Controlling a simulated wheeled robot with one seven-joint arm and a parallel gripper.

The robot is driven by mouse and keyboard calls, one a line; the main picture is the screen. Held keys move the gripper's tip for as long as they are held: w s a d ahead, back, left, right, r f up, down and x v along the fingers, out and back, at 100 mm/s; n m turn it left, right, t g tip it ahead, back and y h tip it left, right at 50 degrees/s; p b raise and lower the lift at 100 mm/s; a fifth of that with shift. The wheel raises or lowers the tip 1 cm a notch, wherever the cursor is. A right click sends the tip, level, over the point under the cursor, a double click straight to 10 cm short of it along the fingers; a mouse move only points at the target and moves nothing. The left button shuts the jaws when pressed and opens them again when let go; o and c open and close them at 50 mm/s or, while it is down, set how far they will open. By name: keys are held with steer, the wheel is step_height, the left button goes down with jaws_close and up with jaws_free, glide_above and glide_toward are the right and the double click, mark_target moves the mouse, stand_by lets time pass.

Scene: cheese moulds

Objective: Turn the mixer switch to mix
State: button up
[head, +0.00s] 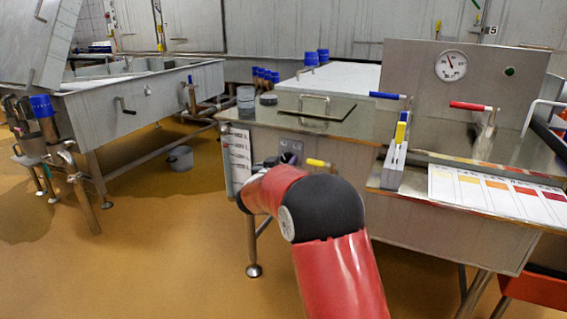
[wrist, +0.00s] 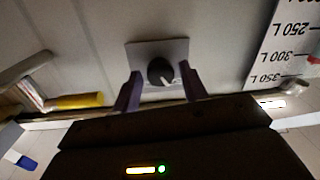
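The mixer switch is a round black knob (wrist: 160,71) on a light grey plate (wrist: 178,48) fixed to the vat's front wall. A pale pointer mark shows at its lower right in the wrist view. My gripper (wrist: 159,78) is open, with one purple finger on each side of the knob in that view. I cannot tell whether either finger touches it. In the head view the switch plate (head: 291,146) shows on the vat front, left of the yellow-ended handle (head: 318,163). My red arm hides part of that area and most of the gripper.
A litre scale (wrist: 285,45) is beside the plate; it also shows in the head view (head: 238,160). The yellow-ended handle (wrist: 75,101) sticks out on the other side. A steel vat (head: 130,105) stands at left, with a bucket (head: 180,158) on the floor.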

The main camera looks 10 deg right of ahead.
steer(key=c, duration=0.7)
steer(key=shift+m+b, duration=0.3)
steer(key=m+b, duration=0.2)
steer(key=m, duration=0.1)
steer(key=m+b, duration=0.1)
steer(key=b, duration=0.1)
steer(key=shift+f, duration=0.25)
steer(key=m+b, duration=0.3)
steer(key=m, duration=0.2)
steer(key=shift+a+h, duration=0.1)
steer(key=shift+h, duration=0.2)
steer(key=shift+r+m+b, duration=0.1)
steer(key=shift+m+b, duration=0.8)
steer(key=shift+m, duration=0.4)
steer(key=o, duration=1)
steer(key=shift+r, duration=0.1)
steer(key=shift+c, duration=0.2)
